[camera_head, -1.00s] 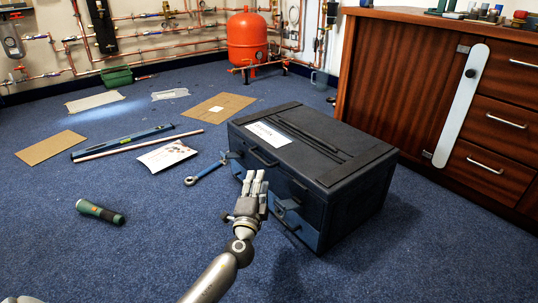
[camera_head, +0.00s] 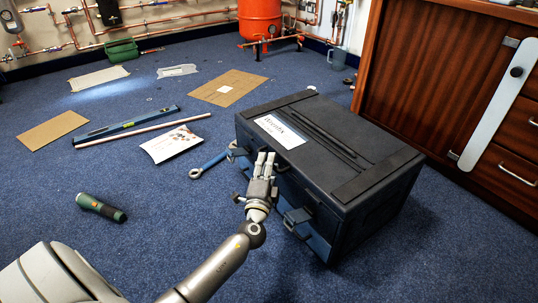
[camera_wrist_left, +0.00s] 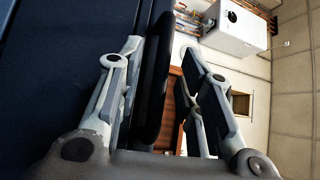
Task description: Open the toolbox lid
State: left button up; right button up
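The dark blue-black toolbox (camera_head: 340,190) stands on the carpet with its lid (camera_head: 318,135) down. A white label (camera_head: 280,131) lies on the lid. A latch (camera_head: 298,217) sticks out at the front right. My left gripper (camera_head: 266,157) is at the front of the box, near the lid's front edge, and hides part of it. In the left wrist view its fingers (camera_wrist_left: 165,75) are spread, with a dark bar (camera_wrist_left: 153,80), seemingly the front handle, between them. The bar lies nearer the left finger; contact is unclear. My right gripper is not in view.
A blue wrench (camera_head: 209,166) lies close to the box's left side. A torch (camera_head: 101,208), a leaflet (camera_head: 171,144), a spirit level (camera_head: 125,126) and cardboard sheets (camera_head: 228,89) lie farther left. A wooden cabinet (camera_head: 443,75) stands behind and right.

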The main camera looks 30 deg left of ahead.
pick_arm(q)
jog(key=shift+w, duration=0.1)
jog(key=shift+c, duration=0.3)
grip_shut()
jog(key=shift+r, duration=0.15)
